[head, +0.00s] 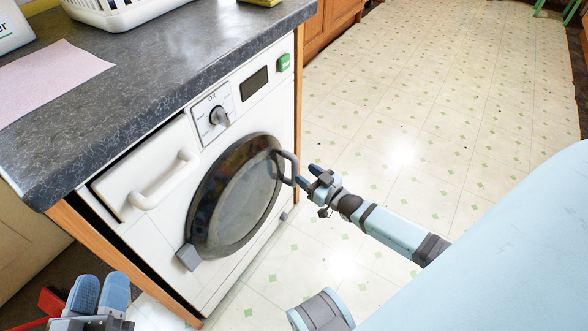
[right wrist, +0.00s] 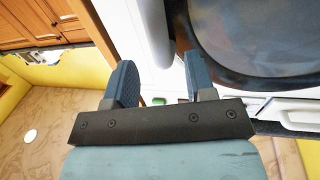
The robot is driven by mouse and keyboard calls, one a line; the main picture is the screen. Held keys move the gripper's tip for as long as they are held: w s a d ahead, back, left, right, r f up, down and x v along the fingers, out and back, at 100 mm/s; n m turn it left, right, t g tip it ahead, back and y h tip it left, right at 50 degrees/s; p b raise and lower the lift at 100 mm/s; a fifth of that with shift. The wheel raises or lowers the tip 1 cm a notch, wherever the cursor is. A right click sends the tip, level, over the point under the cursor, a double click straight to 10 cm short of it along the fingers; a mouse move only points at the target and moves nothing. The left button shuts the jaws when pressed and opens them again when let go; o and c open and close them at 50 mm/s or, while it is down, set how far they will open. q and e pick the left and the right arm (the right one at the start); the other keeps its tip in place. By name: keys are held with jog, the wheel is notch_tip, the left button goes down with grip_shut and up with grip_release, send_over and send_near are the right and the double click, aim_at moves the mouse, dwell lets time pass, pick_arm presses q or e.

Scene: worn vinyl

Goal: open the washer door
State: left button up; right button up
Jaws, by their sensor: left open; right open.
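The white washer (head: 165,235) stands under a dark counter. Its round door (head: 232,200) has a dark rim and glass and looks shut against the front. A dark grey loop handle (head: 294,166) sticks out at the door's right edge. My right gripper (head: 309,175) is open just right of the handle, its fingertips close to it; I cannot tell whether they touch. My left gripper (head: 100,292) is open and empty at lower left.
The counter (head: 130,90) overhangs the washer and holds a pink sheet (head: 50,82) and a white basket (head: 115,10). A knob (head: 218,115) and white drawer handle (head: 163,180) project from the washer's front. The tiled floor (head: 420,120) to the right is clear.

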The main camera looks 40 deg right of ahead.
aim_at(297, 167)
pick_arm(q)
notch_tip(297, 167, down, 3)
jog(key=shift+d+g+b, duration=0.15)
jog(key=shift+g+b, duration=0.45)
jog(key=shift+b, duration=0.15)
pick_arm(e)
jog(key=w, duration=0.2)
jog(key=w+a, duration=0.1)
jog(key=w, duration=0.2)
jog(key=shift+w, duration=0.3)
grip_shut()
